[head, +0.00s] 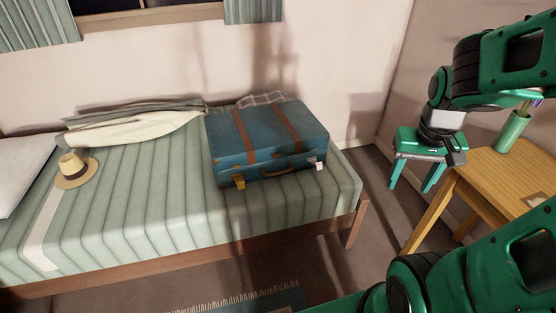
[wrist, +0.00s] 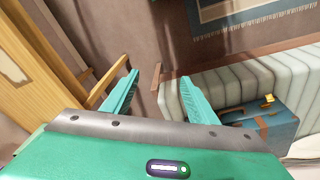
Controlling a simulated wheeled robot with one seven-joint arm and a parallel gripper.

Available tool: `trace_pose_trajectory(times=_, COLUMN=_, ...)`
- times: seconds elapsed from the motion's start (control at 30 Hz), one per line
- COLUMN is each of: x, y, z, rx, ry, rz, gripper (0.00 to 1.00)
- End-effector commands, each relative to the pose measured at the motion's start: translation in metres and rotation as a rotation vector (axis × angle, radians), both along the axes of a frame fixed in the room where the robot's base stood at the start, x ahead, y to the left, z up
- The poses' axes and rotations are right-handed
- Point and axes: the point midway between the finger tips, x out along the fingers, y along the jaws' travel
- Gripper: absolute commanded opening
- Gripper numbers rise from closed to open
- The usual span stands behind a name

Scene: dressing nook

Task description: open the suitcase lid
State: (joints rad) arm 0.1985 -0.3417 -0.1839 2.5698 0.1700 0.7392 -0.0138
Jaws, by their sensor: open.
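The blue suitcase (head: 265,137) lies flat on the foot end of the bed, its lid shut. Two brown straps run over the lid. A brown handle (head: 283,170) is on its front side, with a yellow tag (head: 239,182) at the left and a white tag (head: 319,164) at the right. The wrist view shows part of the suitcase (wrist: 281,128) at lower right, partly behind a finger. My gripper (head: 417,184) is open and empty, well to the right of the suitcase, between the bed and the wooden table. Its two green fingers (wrist: 157,90) are spread apart.
The wooden table (head: 485,180) stands at the right, near my gripper, with a green vase (head: 512,131) on it. The bed (head: 130,205) holds a straw hat (head: 75,170) and folded blankets (head: 135,128). A fringed rug (head: 245,301) lies on the floor. Floor shows between bed and table.

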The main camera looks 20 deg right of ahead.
Motion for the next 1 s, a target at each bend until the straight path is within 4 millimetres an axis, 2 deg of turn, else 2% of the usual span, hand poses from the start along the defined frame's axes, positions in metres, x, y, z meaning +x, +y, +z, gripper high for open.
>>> trace_pose_trajectory(times=0.1, x=0.055, y=-0.012, z=-0.022, rx=-0.077, ry=-0.072, rz=0.064, gripper=0.53)
trace_pose_trajectory(times=0.27, x=0.127, y=-0.018, z=-0.049, rx=-0.166, ry=-0.195, rz=0.155, gripper=0.53)
trace_pose_trajectory(times=0.5, x=0.225, y=-0.002, z=-0.093, rx=-0.258, ry=-0.397, rz=0.298, gripper=0.53)
trace_pose_trajectory(times=0.7, x=0.288, y=0.030, z=-0.131, rx=-0.296, ry=-0.581, rz=0.404, gripper=0.53)
trace_pose_trajectory(times=0.8, x=0.313, y=0.051, z=-0.149, rx=-0.304, ry=-0.677, rz=0.449, gripper=0.53)
trace_pose_trajectory(times=1.0, x=0.343, y=0.097, z=-0.183, rx=-0.301, ry=-0.877, rz=0.514, gripper=0.53)
